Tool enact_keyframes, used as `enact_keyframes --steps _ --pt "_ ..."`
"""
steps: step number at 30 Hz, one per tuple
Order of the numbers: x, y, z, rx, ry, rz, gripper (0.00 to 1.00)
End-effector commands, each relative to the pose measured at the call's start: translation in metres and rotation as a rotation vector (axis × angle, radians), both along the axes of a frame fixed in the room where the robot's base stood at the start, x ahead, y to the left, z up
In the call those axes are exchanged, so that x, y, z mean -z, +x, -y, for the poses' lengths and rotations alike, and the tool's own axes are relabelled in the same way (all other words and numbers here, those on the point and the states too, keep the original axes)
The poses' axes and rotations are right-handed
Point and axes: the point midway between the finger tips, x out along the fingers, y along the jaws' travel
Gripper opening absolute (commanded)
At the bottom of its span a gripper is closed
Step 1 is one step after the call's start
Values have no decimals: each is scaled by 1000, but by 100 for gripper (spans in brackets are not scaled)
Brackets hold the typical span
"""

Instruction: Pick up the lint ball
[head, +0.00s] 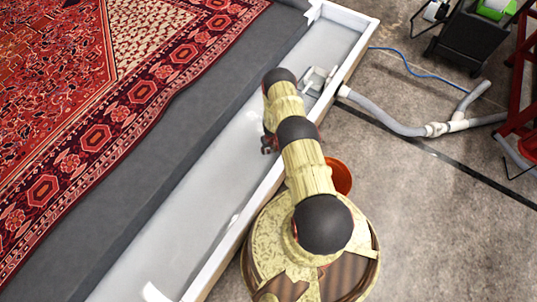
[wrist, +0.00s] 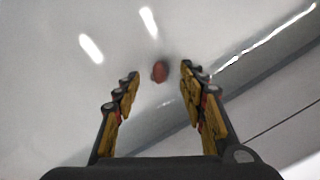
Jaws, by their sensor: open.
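A small reddish-brown round thing, which looks like the lint ball (wrist: 160,71), lies on the pale, shiny trough floor in the wrist view. My gripper (wrist: 158,80) is open, with one finger on each side of the picture and the ball between and just beyond the fingertips. I see no contact between fingers and ball. In the head view my gripper (head: 268,146) shows only partly, over the white trough (head: 215,175), mostly hidden by my arm. I cannot make out the ball in the head view.
The trough's right wall (head: 240,235) runs close beside my arm. A red patterned rug (head: 75,100) lies on a dark grey surface at left. A drain fitting (head: 318,80), grey hose (head: 385,120) and orange bucket (head: 341,177) are nearby. The concrete floor at lower right is clear.

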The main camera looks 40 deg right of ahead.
Motion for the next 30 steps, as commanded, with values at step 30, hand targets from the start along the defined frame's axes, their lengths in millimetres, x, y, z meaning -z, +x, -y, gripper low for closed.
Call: enact_keyframes --steps 30 --pt "18 2 0 -1 0 1 16"
